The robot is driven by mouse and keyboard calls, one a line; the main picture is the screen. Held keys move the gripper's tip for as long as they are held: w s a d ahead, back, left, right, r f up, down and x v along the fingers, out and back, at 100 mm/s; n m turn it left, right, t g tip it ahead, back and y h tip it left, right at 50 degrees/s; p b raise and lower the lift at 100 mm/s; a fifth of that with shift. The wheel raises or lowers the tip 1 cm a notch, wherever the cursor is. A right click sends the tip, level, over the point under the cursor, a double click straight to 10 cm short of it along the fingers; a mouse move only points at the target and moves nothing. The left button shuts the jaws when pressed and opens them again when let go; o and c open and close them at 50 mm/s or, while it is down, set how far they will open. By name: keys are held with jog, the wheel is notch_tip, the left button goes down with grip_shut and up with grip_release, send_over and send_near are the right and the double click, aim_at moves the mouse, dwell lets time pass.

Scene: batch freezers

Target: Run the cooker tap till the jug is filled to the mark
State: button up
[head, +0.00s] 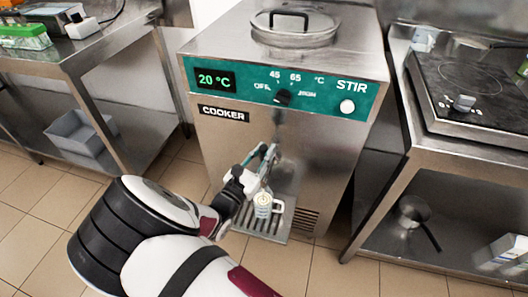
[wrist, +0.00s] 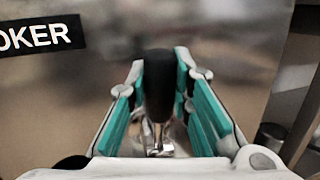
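The steel cooker (head: 232,137) stands in the middle of the head view, with a teal panel reading 20 °C. A small whitish jug (head: 263,206) with a handle stands upright on the drip grate (head: 247,221) below the tap. Its fill level and mark are too small to make out. My gripper (head: 266,156) is at the cooker's front, above the jug. In the wrist view its fingers (wrist: 160,72) lie on both sides of the black tap handle (wrist: 158,88), close to it. Whether they press on it is unclear. I cannot see whether liquid runs.
A steel table (head: 95,45) with a green-and-clear box (head: 24,37) stands at left, a grey bin (head: 75,133) on its lower shelf. At right is a bench with a black hob (head: 470,80); a pan (head: 412,210) lies on its lower shelf. The cooker has a closed lid (head: 293,30).

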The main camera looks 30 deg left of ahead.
jog(key=o, duration=0.4)
jog(key=shift+c, duration=0.2)
jog(key=shift+r, duration=0.1)
notch_tip(320, 180, up, 10)
jog(key=shift+f, duration=0.1)
dwell(6.8)
